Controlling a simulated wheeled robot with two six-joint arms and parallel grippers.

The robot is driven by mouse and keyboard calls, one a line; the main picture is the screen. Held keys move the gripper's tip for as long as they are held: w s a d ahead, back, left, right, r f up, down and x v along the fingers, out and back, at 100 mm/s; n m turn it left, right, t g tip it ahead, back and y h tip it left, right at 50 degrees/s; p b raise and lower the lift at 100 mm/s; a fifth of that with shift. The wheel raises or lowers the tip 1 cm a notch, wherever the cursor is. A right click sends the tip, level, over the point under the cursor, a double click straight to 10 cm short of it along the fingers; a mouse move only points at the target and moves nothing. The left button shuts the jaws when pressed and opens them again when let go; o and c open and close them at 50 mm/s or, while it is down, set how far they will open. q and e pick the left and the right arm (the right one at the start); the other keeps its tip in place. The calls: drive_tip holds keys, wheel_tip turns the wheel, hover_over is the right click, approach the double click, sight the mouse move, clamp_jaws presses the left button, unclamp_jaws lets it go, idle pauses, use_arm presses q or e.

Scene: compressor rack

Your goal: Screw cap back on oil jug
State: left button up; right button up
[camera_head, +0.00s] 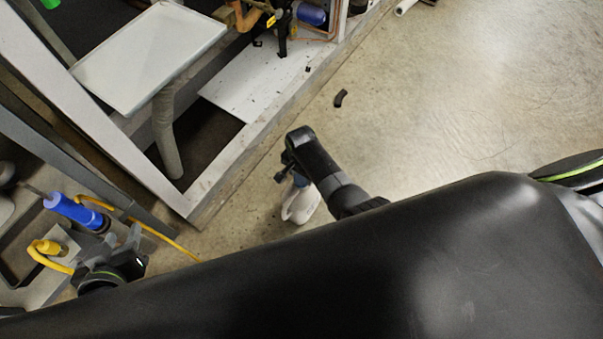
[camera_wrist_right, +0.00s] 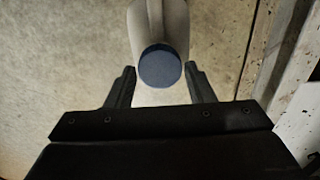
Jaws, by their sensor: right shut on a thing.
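The white oil jug (camera_head: 302,205) stands on the concrete floor below my right gripper (camera_head: 290,172), partly hidden by my right arm. In the right wrist view the pale jug (camera_wrist_right: 172,18) is seen from above. The round blue cap (camera_wrist_right: 160,66) is at its top, between the two fingers of my right gripper (camera_wrist_right: 160,84), which is shut on it. I cannot tell whether the cap is seated on the threads. A little blue shows above the jug in the head view. My left gripper (camera_head: 128,265) is at the lower left, away from the jug; its jaws are unclear.
The rack frame (camera_head: 120,160) with a pale tray (camera_head: 150,55) stands at upper left. A blue cylinder (camera_head: 75,210) and yellow cable (camera_head: 160,235) are near my left gripper. A small dark piece (camera_head: 341,98) lies on the floor. The floor right of the rack is mostly clear.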

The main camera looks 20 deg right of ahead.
drive_tip(key=shift+f, duration=0.25)
drive_tip(key=o, duration=1)
drive_tip(key=shift+c, duration=0.2)
drive_tip(key=c, duration=0.8)
drive_tip(key=m, duration=0.8)
drive_tip(key=shift+m, duration=0.4)
drive_tip(key=m, duration=1.2)
drive_tip(key=shift+f+m, duration=0.1)
drive_tip(key=shift+m, duration=0.3)
